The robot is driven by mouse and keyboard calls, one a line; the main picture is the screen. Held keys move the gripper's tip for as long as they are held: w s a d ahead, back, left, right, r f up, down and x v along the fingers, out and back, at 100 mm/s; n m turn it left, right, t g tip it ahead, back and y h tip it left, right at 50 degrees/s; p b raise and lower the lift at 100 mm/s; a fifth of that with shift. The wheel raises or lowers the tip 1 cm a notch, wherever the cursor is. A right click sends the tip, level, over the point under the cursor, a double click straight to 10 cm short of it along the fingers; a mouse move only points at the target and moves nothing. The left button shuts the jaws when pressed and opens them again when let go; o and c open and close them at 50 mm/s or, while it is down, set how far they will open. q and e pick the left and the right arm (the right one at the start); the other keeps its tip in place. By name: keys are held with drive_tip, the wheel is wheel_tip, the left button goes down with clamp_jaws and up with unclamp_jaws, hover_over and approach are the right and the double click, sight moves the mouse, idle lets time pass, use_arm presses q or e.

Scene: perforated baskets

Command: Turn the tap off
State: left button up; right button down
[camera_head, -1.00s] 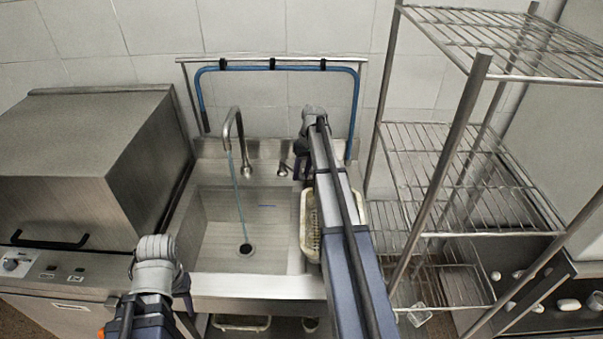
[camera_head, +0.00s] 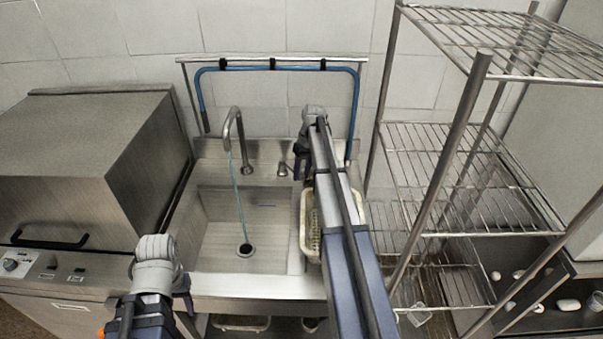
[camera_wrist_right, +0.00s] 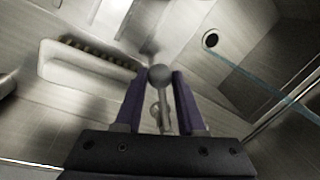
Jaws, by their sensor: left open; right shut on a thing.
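The tap's curved metal spout (camera_head: 232,128) stands at the back of the steel sink (camera_head: 212,222). A thin blue-tinted stream of water (camera_head: 239,200) runs from it to the drain; the stream also shows in the right wrist view (camera_wrist_right: 291,102). The small tap lever (camera_head: 283,169) is to the right of the spout. My right gripper (camera_head: 300,168) is at this lever. In the right wrist view its purple fingers are on either side of the round-ended lever (camera_wrist_right: 160,77). My left gripper (camera_head: 186,289) is open and empty over the sink's front left corner, its fingers partly hidden.
A cream perforated basket (camera_head: 304,228) sits right of the basin, partly under my right arm. A wire shelf rack (camera_head: 458,165) stands close on the right. A steel box-shaped machine (camera_head: 80,165) is on the left. A blue hose (camera_head: 290,68) hangs on the rail behind.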

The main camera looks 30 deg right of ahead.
drive_tip(key=shift+a, duration=0.1)
drive_tip(key=shift+s+a+m, duration=0.2)
drive_tip(key=shift+a+m, duration=0.6)
drive_tip(key=shift+w+a+m+t, duration=0.1)
drive_tip(key=shift+a+m+t, duration=0.3)
drive_tip(key=shift+a+m, duration=0.8)
drive_tip(key=shift+w+a+m+t+h, duration=0.15)
drive_tip(key=shift+w+a+m, duration=0.1)
drive_tip(key=shift+a+m, duration=0.4)
drive_tip(key=shift+w+a+m+t+h, duration=0.1)
drive_tip(key=shift+w+a+m, duration=0.1)
drive_tip(key=shift+a+m, duration=0.45)
drive_tip(key=shift+w+a+m+t+h, duration=0.15)
drive_tip(key=shift+w+a+m, duration=0.2)
drive_tip(key=shift+m, duration=0.45)
drive_tip(key=shift+a, duration=0.1)
drive_tip(key=c, duration=0.5)
unclamp_jaws()
